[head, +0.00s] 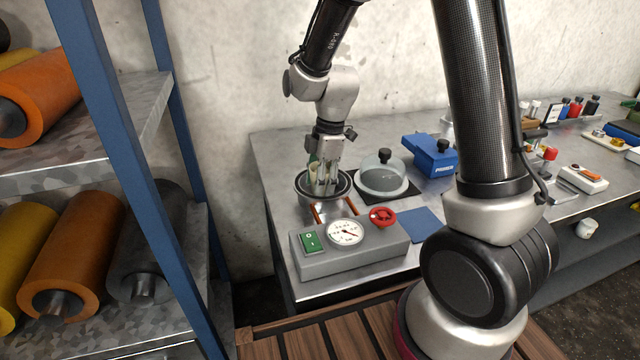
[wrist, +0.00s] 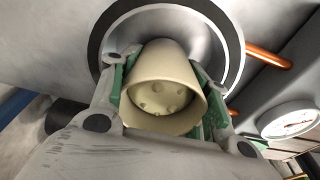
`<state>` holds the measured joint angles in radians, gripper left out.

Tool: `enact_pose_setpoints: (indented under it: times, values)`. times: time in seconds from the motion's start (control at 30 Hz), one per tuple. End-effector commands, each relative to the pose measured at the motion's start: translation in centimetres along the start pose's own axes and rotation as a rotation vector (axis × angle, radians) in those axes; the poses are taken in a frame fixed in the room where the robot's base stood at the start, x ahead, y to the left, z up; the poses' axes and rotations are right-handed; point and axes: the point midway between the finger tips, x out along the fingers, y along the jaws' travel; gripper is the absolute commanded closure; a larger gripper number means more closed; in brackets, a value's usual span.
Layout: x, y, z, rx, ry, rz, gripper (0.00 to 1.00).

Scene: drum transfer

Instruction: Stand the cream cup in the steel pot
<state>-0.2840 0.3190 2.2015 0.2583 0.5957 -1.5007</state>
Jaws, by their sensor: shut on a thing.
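The cream cup (wrist: 165,88) is between the green-padded fingers of my gripper (wrist: 165,100), which is shut on it. Its open mouth faces the wrist camera, and several round marks show inside. The steel pot (wrist: 222,40) lies beyond the cup in the wrist view, with its dark rim around the cup's far end. In the head view my gripper (head: 323,188) points down at the mouth of the steel pot (head: 326,209), and its fingers mostly hide the cup. I cannot tell whether the cup touches the pot's bottom.
A grey control box (head: 350,256) with a gauge (head: 345,232) and red knob (head: 383,217) stands in front of the pot, near its orange handles. A glass-lidded dish (head: 383,178) and a blue box (head: 430,155) stand to the right. A blue-posted shelf is left.

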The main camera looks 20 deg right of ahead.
Motion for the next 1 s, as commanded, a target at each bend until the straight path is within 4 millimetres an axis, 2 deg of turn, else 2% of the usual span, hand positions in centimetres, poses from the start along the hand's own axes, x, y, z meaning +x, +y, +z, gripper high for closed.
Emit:
enact_pose_setpoints:
  times: [0.07,0.37,0.4,0.47,0.8,0.87,1.0]
  values:
    - [0.7,0.0,0.1,0.001,0.0,0.0,0.82]
    - [0.9,0.0,0.1,0.0,0.0,0.0,0.82]
    - [1.0,0.0,0.1,0.0,0.0,0.0,0.53]
    - [0.9,0.0,0.1,0.0,0.0,0.001,0.45]
    - [0.7,0.0,0.1,0.0,0.0,0.002,0.45]
    - [0.2,0.1,0.1,0.0,0.001,0.003,0.45]
    - [-2.1,0.1,0.1,-0.001,0.001,0.005,0.45]
